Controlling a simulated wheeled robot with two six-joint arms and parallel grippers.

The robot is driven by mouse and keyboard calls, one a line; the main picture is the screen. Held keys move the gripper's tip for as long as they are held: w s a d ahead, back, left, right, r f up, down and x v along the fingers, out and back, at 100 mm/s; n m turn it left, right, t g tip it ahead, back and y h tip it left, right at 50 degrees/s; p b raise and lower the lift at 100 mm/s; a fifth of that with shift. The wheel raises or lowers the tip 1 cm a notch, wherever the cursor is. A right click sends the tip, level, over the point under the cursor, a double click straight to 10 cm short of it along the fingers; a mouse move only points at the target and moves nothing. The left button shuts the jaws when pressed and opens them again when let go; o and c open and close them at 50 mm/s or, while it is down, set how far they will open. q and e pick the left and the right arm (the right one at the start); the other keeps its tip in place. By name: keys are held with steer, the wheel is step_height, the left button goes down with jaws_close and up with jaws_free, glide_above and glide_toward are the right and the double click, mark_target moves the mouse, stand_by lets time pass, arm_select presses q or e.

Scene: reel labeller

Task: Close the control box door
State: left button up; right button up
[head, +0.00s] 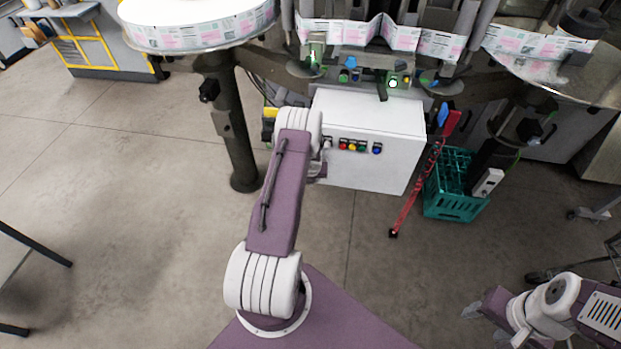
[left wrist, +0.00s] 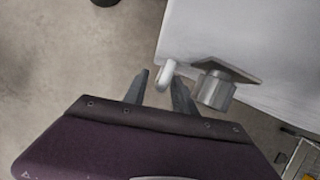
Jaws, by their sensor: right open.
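The white control box (head: 385,115) stands under the machine in the head view, with a row of coloured buttons on its front. My left arm reaches to its left front edge; the left gripper is mostly hidden behind the arm there. In the left wrist view the left gripper (left wrist: 158,74) has its fingers apart. A small white rounded piece (left wrist: 167,73) shows between the tips, nearer the right finger. A grey metal fitting (left wrist: 216,88) is right of the fingers, by the white panel (left wrist: 240,45). I cannot tell the door's angle. My right gripper (head: 484,307) is open and empty at lower right.
Reels of printed labels (head: 200,35) lie above. The floor in front is mostly clear; a dark-legged table (head: 15,260) is at far left.

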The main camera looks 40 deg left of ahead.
arm_select(q)
steer(key=v, duration=0.8)
steer(key=shift+r, duration=0.4)
steer(key=shift+s+d, duration=0.1)
